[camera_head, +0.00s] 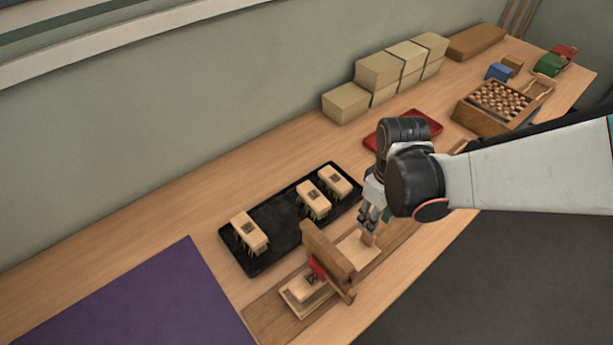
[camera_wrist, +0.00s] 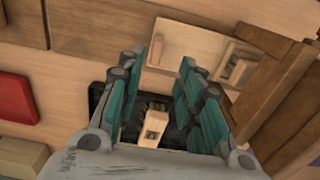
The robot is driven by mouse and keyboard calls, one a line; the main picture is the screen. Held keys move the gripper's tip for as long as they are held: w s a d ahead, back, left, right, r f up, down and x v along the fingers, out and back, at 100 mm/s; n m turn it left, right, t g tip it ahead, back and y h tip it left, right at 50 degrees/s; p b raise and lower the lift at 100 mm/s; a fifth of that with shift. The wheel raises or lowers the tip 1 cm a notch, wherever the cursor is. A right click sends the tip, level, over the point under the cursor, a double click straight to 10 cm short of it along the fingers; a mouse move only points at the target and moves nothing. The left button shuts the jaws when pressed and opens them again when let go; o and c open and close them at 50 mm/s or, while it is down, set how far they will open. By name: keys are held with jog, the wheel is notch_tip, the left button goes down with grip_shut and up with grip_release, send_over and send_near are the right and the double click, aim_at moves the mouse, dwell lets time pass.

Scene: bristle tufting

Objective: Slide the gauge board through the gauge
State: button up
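The gauge (camera_head: 326,252) is a wooden bridge with a red piece (camera_head: 317,267) in its opening; it shows at the right of the wrist view (camera_wrist: 282,112). The pale gauge board (camera_head: 352,252) lies under it, showing on both sides, and also appears in the wrist view (camera_wrist: 200,40). A brush block (camera_head: 309,287) lies on its near-left part. A small upright peg (camera_head: 369,238) stands at its right end and shows in the wrist view (camera_wrist: 156,50). My gripper (camera_head: 368,218) points down at the peg. Its teal fingers (camera_wrist: 160,65) are apart, with gaps beside the peg.
A black tray (camera_head: 280,217) with three brush blocks lies behind the gauge. A red tray (camera_head: 425,124), stacked pale boxes (camera_head: 378,75) and a slotted crate (camera_head: 484,122) stand farther back. A purple mat (camera_head: 140,305) lies at left. The table's front edge is close to the board.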

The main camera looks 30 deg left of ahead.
jog(key=f+b, duration=0.1)
jog(key=f, duration=0.2)
jog(key=f+b, duration=0.1)
jog(key=f, duration=0.2)
jog(key=f+b, duration=0.1)
jog(key=f, duration=0.2)
jog(key=shift+w+f, duration=0.25)
jog(key=shift+f, duration=0.15)
grip_shut()
